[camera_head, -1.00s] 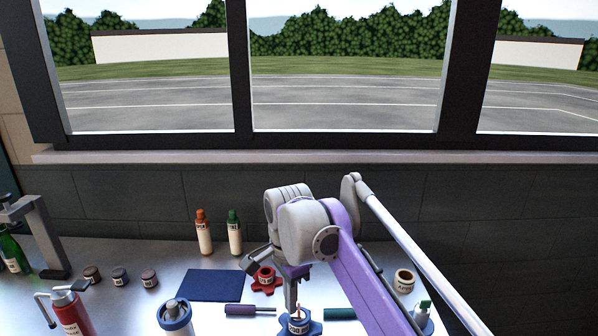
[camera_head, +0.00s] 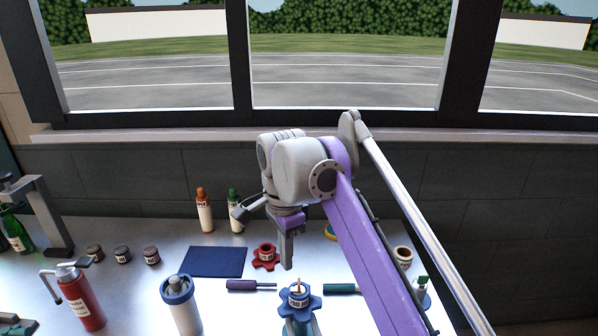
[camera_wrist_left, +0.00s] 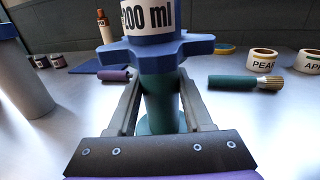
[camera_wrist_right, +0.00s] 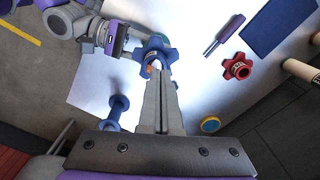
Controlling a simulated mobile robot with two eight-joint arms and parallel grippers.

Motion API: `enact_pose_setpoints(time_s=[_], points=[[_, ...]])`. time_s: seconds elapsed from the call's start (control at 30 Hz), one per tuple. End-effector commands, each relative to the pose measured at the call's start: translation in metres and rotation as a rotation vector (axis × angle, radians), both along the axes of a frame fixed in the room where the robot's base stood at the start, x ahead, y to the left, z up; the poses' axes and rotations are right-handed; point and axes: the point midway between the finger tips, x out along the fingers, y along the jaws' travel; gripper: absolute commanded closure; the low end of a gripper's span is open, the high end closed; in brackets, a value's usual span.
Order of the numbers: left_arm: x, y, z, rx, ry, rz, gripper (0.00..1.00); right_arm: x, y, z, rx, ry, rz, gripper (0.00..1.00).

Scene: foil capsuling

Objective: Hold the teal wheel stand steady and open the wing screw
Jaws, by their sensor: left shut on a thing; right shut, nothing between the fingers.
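The teal stand (camera_wrist_left: 160,105) stands upright, with a blue lobed wheel (camera_wrist_left: 165,48) and a white "200 ml" label on top. My left gripper (camera_wrist_left: 158,110) is shut around its teal column, below the wheel. In the head view the blue wheel (camera_head: 310,301) is at bottom centre, with a thin copper-coloured piece rising from its labelled middle. I cannot make out a wing screw clearly. My right gripper (camera_head: 287,266) is shut and empty, its tips above and just behind the wheel. In the right wrist view its fingers (camera_wrist_right: 157,75) partly cover the blue wheel (camera_wrist_right: 157,47).
A red lobed wheel (camera_head: 265,257), a purple-handled tool (camera_head: 242,286) and a blue mat (camera_head: 215,262) lie behind and left. A teal-handled tool (camera_head: 341,289) lies right. A white blue-topped canister (camera_head: 181,305) and a red bottle (camera_head: 80,298) stand left. My right arm hides part of the right side.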

Motion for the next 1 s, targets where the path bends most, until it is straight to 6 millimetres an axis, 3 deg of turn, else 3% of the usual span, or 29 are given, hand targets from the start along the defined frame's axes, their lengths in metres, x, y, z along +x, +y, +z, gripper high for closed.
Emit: enact_pose_setpoints(time_s=[0.4,0.67,1.0], points=[[0.000,0.000,0.000,0.001,0.000,0.000,1.00,-0.001,-0.001,0.007,0.000,0.000,0.000,1.00],[0.000,0.000,0.000,0.001,0.000,0.000,1.00,-0.020,-0.010,0.015,0.000,0.000,0.000,1.00],[0.000,0.000,0.000,0.001,-0.001,0.000,1.00,-0.020,-0.010,-0.020,0.000,-0.001,0.000,1.00]])
